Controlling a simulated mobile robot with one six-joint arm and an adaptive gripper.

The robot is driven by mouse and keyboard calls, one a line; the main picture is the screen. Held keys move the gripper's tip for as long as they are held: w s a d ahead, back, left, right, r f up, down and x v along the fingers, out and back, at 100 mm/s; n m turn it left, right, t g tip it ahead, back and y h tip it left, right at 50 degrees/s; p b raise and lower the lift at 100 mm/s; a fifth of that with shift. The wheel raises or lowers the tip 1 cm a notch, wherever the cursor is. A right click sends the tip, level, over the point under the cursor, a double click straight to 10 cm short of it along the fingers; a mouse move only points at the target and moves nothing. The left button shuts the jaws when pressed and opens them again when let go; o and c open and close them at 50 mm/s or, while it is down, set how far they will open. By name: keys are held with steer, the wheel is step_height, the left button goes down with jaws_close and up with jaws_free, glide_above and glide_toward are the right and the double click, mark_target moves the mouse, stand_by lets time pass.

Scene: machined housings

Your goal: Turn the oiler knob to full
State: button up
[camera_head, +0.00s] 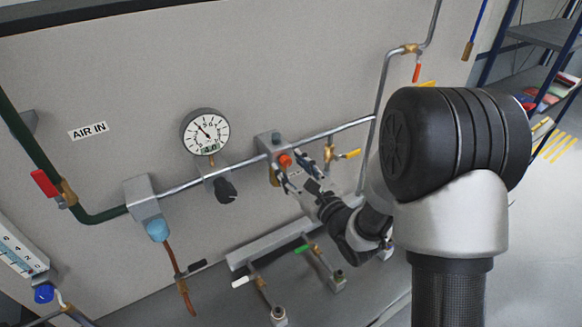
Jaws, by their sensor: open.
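The oiler looks to be the grey block (265,145) on the wall pipe, to the right of the gauge. An orange-red knob (285,160) sticks out of its front, and a small dark teal part shows above it. The knob's pointer or marks are too small to read. My gripper (292,172) is open just in front of the orange-red knob, its fingers reaching up and left toward it. I cannot tell whether the fingers touch the knob. The gripper partly hides the lower right of the block.
A round gauge (205,132) and a black knob (226,190) sit left of the block. A yellow-handled valve (348,154) is close to its right. A red-handled valve (45,184) is at far left. Valves with white and green handles stand below.

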steer(key=v, duration=0.7)
stand_by(0.3)
steer(key=s+d+f+n+g+h+b, duration=0.2)
steer(key=d+n+h+b, duration=0.25)
steer(key=d+n, duration=0.2)
steer(key=s+d+f+n+g+h+b, duration=0.1)
steer(key=s+d+n+g+h+b, duration=0.15)
steer(key=d+n+h, duration=0.35)
steer(key=s+f+n+g+b, duration=0.2)
steer(key=s+n, duration=0.5)
steer(key=s, duration=0.4)
steer(key=s+f+n+g+b, duration=0.2)
steer(key=s+n+g+b, duration=0.2)
steer(key=s+n, duration=0.3)
steer(key=s, duration=0.5)
steer(key=shift+f, duration=0.25)
